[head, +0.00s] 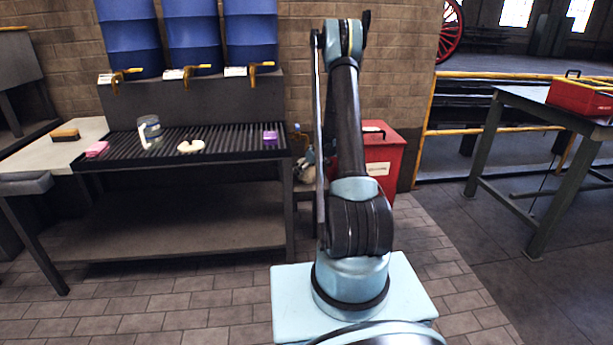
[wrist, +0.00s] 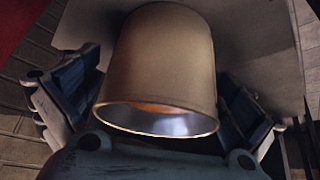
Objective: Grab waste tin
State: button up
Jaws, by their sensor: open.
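A brownish metal tin (wrist: 165,60), likely the waste tin, fills the middle of the wrist view. Its open rim faces the camera at the lower side, showing a shiny inside with an orange-brown tint. My gripper (wrist: 158,95) is open, with one dark finger on each side of the tin and gaps showing beside it. In the head view my arm stands in front of this spot, and I cannot clearly make out the tin or the gripper there.
A red bin (head: 384,160) stands behind my arm by the brick wall. On the left is a slatted bench (head: 215,140) with a jar (head: 150,130) and small items, under blue drums (head: 193,40). A table (head: 520,100) with a red toolbox (head: 580,97) stands right. Paved floor is open between.

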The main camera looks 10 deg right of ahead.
jog(key=c, duration=1.7)
